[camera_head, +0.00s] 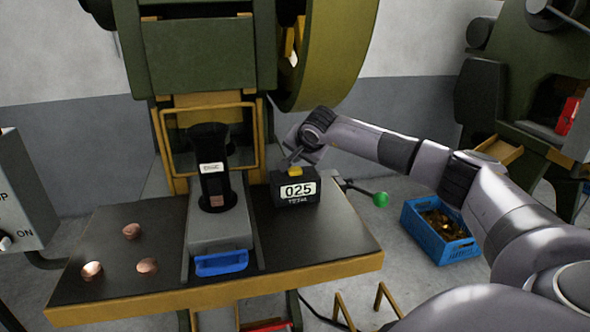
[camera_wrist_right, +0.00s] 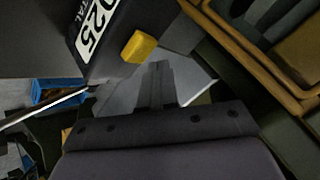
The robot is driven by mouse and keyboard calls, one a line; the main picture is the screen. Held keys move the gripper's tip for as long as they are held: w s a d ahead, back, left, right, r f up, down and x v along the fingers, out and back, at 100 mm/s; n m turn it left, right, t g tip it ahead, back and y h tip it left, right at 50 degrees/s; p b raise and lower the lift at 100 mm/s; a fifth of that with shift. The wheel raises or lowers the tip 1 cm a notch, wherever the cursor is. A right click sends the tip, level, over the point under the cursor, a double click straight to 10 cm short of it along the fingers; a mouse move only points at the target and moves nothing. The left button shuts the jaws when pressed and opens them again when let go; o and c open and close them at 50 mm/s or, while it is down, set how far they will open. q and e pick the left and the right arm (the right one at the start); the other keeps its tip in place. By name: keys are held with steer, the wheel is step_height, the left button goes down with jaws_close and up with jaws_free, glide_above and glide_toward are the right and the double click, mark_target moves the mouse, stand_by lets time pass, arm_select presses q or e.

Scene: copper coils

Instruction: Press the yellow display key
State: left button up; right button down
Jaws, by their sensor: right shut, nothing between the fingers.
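The display (camera_head: 296,203) is a small black box reading 025 with the word TOTAL below, standing on the dark table right of the press. Its yellow key (camera_head: 295,170) sits on top; it also shows in the right wrist view (camera_wrist_right: 139,47). My right gripper (camera_head: 292,160) is shut and empty, with its fingertips just above or beside the key in the head view. In the right wrist view the shut fingers (camera_wrist_right: 158,72) end close to the key, apparently with a small gap; contact cannot be told. My left gripper is not in view.
The press's black tool (camera_head: 211,165) and blue-handled slide (camera_head: 221,263) stand left of the display. Several copper pieces (camera_head: 131,231) lie on the table (camera_head: 170,240). A green-knobbed lever (camera_head: 380,199) sticks out right. A blue crate (camera_head: 432,245) stands on the floor.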

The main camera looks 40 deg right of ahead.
steer(key=shift+f, duration=0.15)
steer(key=shift+f, duration=0.3)
stand_by(0.3)
steer(key=shift+f, duration=0.1)
stand_by(0.3)
steer(key=shift+f+b, duration=0.45)
stand_by(0.3)
steer(key=shift+r, duration=0.1)
steer(key=shift+r+p, duration=0.85)
